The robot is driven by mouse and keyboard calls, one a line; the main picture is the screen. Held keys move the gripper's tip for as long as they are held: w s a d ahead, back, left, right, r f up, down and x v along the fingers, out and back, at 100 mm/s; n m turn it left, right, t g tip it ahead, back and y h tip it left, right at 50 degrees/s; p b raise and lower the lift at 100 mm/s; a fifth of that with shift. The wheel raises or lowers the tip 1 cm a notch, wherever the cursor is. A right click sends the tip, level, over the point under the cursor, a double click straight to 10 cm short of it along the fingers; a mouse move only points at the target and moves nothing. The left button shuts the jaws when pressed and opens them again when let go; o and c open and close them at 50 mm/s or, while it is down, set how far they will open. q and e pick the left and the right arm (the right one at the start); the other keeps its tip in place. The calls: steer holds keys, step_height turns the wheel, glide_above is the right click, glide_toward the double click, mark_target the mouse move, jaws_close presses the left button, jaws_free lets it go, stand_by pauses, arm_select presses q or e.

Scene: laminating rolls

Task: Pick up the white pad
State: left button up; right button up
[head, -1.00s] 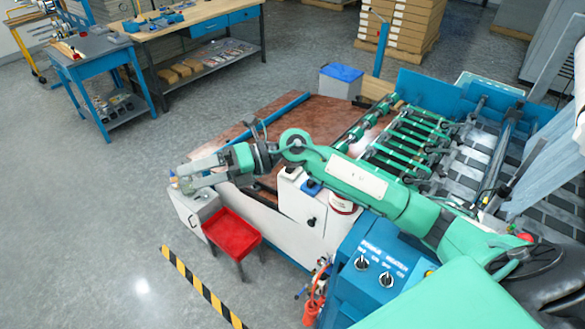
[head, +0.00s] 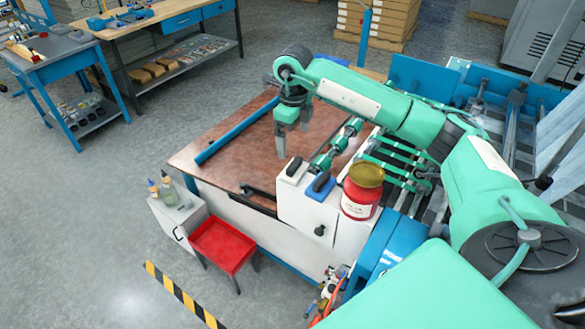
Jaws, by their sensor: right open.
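My right gripper (head: 290,137) points down above the brown tabletop, just behind the white cabinet in the picture. Its jaws are open and nothing shows between them. On the cabinet top lie a white pad with a dark top (head: 293,168) and, to its right, a blue pad with a dark top (head: 321,183). The white pad is hard to tell from the white cabinet under it. The gripper is above and slightly left of the white pad, apart from it. My left gripper is not in view.
A red can with a yellowish lid (head: 361,190) stands right of the pads on the white cabinet (head: 306,211). A blue bar (head: 236,131) lies on the brown tabletop (head: 225,160). Green rollers (head: 392,165) are to the right. A red tray (head: 222,245) stands below, left.

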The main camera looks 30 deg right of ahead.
mark_target(295, 163)
step_height(295, 163, down, 3)
steer(key=shift+f+p, duration=0.1)
steer(key=shift+p, duration=0.3)
step_height(295, 163, down, 2)
steer(key=shift+f+p, duration=0.25)
steer(key=shift+p, duration=0.4)
steer(key=f+p, duration=0.2)
steer(key=f, duration=0.1)
steer(key=shift+s+f, duration=0.2)
steer(key=shift+f, duration=0.5)
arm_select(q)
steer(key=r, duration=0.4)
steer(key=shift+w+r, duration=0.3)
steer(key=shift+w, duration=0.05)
arm_select(e)
steer(key=c, duration=1)
